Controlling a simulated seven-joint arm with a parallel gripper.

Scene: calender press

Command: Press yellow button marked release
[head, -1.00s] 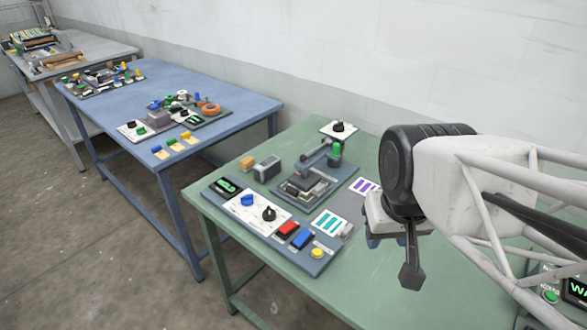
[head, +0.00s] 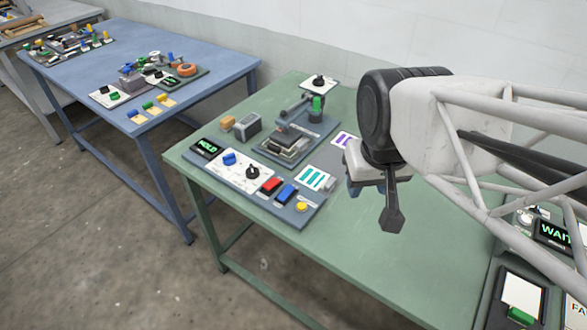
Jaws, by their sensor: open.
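A small round yellow button (head: 301,207) sits at the near right end of the control panel (head: 283,213) on the green table. Any marking by it is too small to read. A blue button (head: 286,194) and a red button (head: 271,186) are to its left. The panel's display (head: 207,147) reads "HOLD" in green. My gripper (head: 391,215) is above the green table, to the right of the yellow button and apart from it. One dark finger shows clearly pointing down; the jaws are open, and I see nothing held.
A press-like device (head: 288,140) stands behind the panel, with a grey box (head: 247,125) to its left. A white card with teal bars (head: 313,178) lies behind the yellow button. Another panel with a "WAIT" display (head: 553,234) is at the right. The front of the green table is clear.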

